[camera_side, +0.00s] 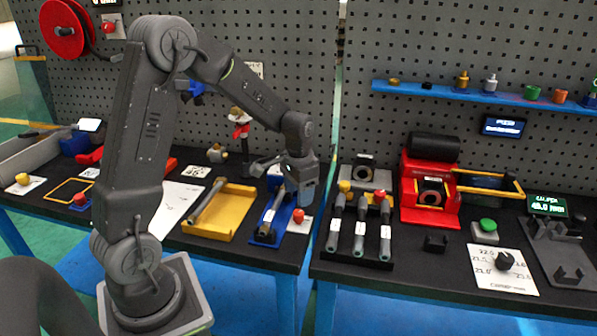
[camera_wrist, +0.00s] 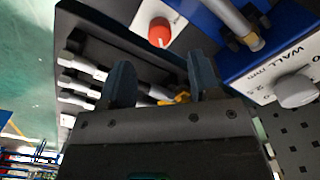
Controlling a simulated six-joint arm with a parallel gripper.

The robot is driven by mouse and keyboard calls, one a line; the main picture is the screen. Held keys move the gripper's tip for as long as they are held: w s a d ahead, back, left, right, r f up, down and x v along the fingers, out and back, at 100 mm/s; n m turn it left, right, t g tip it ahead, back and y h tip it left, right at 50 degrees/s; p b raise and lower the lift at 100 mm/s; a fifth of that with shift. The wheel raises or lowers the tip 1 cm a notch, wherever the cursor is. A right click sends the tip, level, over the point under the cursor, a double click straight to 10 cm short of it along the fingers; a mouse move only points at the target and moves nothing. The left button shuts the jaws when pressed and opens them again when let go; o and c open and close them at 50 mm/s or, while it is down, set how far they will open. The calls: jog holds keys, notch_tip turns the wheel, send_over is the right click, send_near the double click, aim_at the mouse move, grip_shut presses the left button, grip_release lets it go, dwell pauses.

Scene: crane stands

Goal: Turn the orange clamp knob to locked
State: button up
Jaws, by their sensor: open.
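An orange-red knob (camera_side: 298,215) sits on a white plate at the right end of the blue fixture. In the wrist view the knob (camera_wrist: 160,31) shows near the top centre, on its white plate. My gripper (camera_side: 305,198) hangs close above the knob and fixture in the side view. In the wrist view my gripper (camera_wrist: 162,82) has its two dark fingers apart, with nothing held between them. The knob is beyond the fingertips there, and no touch shows. The lettering on its plate is too small to read.
The blue fixture (camera_side: 265,222) carries a grey bar, with a yellow tray (camera_side: 222,222) left of it. A black rack (camera_side: 343,254) with several grey-handled tools stands to the right, across a gap between benches. A grey knob (camera_wrist: 297,91) sits on a card marked WALL mm.

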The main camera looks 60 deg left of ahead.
aim_at(298, 212)
notch_tip(298, 212, up, 7)
jog(key=shift+f, duration=0.15)
jog(key=s+d+r+t, duration=0.2)
jog(key=s+d+r, duration=0.2)
jog(key=s+d, duration=0.3)
jog(key=s+d+r+t, duration=0.3)
jog(key=s+d+r, duration=0.2)
jog(key=s, duration=0.6)
jog(key=shift+d+r+t, duration=0.15)
jog(key=shift+d+t, duration=0.15)
jog(key=shift+d, duration=0.75)
